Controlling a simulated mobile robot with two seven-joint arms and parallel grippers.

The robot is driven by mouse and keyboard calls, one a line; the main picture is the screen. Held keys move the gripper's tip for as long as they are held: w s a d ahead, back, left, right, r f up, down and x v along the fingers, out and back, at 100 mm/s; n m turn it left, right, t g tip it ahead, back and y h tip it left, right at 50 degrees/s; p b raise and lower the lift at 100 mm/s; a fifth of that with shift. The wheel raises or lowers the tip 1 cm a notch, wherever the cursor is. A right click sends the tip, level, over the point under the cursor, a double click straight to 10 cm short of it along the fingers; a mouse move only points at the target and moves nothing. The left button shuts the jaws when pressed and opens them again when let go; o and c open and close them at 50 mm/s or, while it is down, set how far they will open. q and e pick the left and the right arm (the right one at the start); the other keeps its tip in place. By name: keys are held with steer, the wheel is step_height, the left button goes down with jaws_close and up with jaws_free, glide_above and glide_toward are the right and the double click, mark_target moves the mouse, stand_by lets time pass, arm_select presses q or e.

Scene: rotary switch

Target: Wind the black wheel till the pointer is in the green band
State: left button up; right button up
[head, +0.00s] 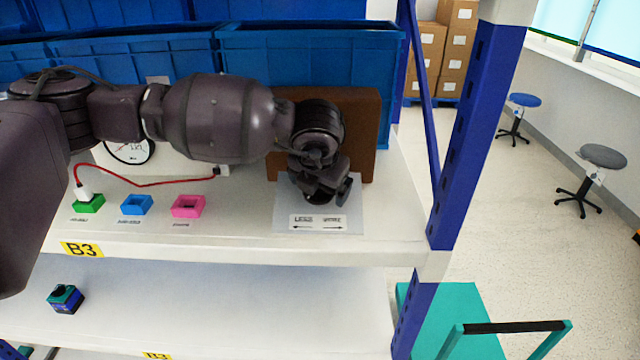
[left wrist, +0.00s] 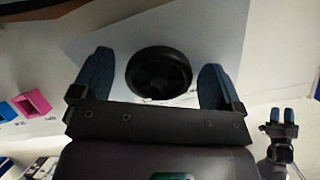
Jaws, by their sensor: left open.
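The black wheel (left wrist: 159,72) shows in the left wrist view, between the two spread blue fingers of my left gripper (left wrist: 155,80). A gap shows on both sides, so the fingers do not visibly touch it. In the head view my left gripper (head: 325,190) is over the plate with the arrow label (head: 317,222) and hides the wheel. The round white gauge (head: 128,152) is partly covered by my left arm; the pointer reading and green band cannot be made out. My right gripper (left wrist: 282,116) shows small at the right of the left wrist view, its fingers apart and empty.
Green (head: 89,204), blue (head: 136,205) and pink (head: 187,207) sockets line the shelf (head: 240,232); a red cable (head: 150,185) runs to the green one. A brown block (head: 365,140) and blue bins (head: 310,60) stand behind. A blue rack post (head: 470,130) is at the right.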

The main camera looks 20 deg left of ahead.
steer(key=shift+s, duration=0.1)
arm_select(q)
steer(key=shift+c, duration=1.2)
steer(key=c, duration=0.7)
arm_select(e)
steer(key=shift+s+f, duration=0.25)
steer(key=shift+s, duration=0.05)
arm_select(q)
steer(key=shift+m, duration=0.3)
arm_select(e)
steer(key=shift+w+f, duration=0.1)
steer(key=shift+w, duration=0.1)
